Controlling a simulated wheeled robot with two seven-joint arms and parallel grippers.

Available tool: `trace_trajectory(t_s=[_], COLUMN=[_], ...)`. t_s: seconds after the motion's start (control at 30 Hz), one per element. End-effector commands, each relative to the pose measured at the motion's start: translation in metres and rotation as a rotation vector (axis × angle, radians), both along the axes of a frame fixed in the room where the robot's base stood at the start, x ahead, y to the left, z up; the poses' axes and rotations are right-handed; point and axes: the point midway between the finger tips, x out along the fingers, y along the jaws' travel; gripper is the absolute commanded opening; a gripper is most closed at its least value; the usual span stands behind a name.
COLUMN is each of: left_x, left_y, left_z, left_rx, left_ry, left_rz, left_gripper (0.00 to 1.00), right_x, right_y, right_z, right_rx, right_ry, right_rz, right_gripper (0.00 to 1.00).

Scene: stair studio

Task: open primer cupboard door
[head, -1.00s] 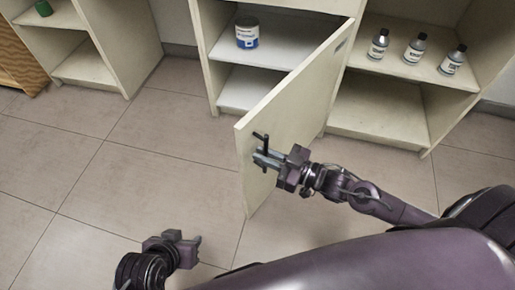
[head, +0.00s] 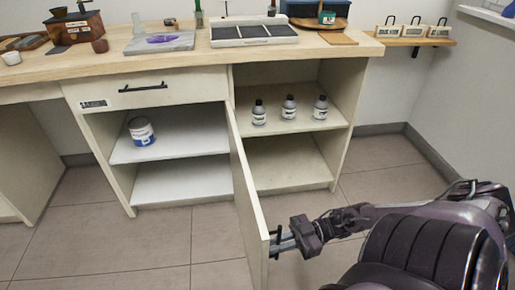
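The cupboard door (head: 246,205) stands wide open, swung out from the cupboard (head: 180,192) and seen almost edge-on in the head view. Its black handle (head: 277,236) is near the free edge, on the door's right side. My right gripper (head: 281,242) comes in from the right with its fingers at the handle and appears shut on it. The fingertips are partly hidden by the handle. Inside the open compartment, a white and blue can (head: 141,131) stands on the upper shelf. My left gripper is out of view.
Three small bottles (head: 289,108) stand on a shelf in the open bay right of the door. A drawer (head: 130,90) is above the compartment. The worktop (head: 190,62) carries trays and tools. The tiled floor (head: 110,245) left of the door is clear.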

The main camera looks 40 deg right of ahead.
Motion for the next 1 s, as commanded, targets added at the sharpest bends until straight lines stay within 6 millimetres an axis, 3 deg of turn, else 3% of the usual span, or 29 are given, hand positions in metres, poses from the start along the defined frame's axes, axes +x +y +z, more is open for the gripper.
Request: trace_trajectory(t_s=[0.53,0.57,0.67,1.0], left_x=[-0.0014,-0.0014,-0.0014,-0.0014], left_y=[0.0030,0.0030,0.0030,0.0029], left_z=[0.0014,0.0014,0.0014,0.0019], left_rx=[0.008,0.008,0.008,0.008], left_ry=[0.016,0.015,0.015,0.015], left_rz=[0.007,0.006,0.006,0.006], left_gripper=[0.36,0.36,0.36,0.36], right_x=[-0.0050,-0.0050,-0.0049,-0.0061], right_y=[-0.0099,-0.0099,-0.0099,-0.0133], right_z=[-0.0003,-0.0003,-0.0003,-0.0005], right_rx=[0.003,0.003,0.002,0.000], right_ry=[0.003,0.003,0.002,0.001], right_rz=[0.000,0.000,0.000,-0.001], right_gripper=[0.00,0.14,0.27,0.29])
